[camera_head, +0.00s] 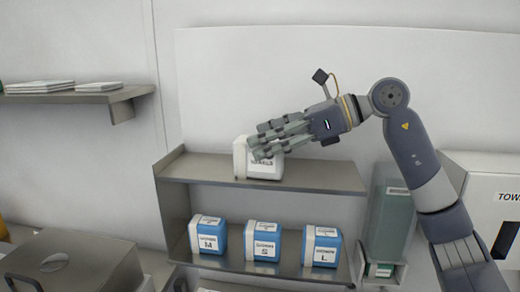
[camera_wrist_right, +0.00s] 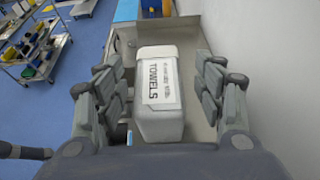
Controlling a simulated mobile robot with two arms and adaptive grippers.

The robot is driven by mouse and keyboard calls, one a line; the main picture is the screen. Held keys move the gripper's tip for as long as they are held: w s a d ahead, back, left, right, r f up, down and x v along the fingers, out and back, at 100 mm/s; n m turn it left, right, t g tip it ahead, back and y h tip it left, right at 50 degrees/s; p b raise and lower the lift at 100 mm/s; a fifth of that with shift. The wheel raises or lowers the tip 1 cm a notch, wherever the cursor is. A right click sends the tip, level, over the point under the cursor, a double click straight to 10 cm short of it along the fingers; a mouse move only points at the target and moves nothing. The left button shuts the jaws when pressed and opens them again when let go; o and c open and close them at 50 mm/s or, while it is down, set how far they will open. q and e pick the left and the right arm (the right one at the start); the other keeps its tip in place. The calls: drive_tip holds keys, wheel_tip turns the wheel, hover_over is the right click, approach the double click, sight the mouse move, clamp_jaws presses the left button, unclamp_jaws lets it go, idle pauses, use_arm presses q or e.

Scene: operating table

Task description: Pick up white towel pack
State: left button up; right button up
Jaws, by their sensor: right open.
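The white towel pack (camera_head: 262,167) stands on the top shelf of the grey rack in the head view, partly hidden by my fingers. In the right wrist view the towel pack (camera_wrist_right: 158,98) shows a label reading "TOWELS". My right gripper (camera_head: 264,142) reaches in from the right at the top front of the pack. In the wrist view its open fingers (camera_wrist_right: 160,95) stand on both sides of the pack, with a gap on each side. My left gripper is in neither view.
The grey top shelf (camera_head: 325,177) has free room right of the pack. Blue-and-white glove boxes marked M (camera_head: 209,236), S (camera_head: 263,241) and L (camera_head: 322,246) stand on the shelf below. A green container (camera_head: 390,220) and a white dispenser (camera_head: 490,200) stand to the right.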

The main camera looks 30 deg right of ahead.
drive_tip(key=shift+x, duration=1.1)
drive_tip(key=shift+s+r, duration=0.1)
drive_tip(key=shift+s, duration=0.05)
drive_tip(key=shift+c, duration=0.5)
drive_tip(key=shift+d, duration=0.1)
drive_tip(key=c, duration=1.1)
drive_tip(key=shift+r, duration=0.2)
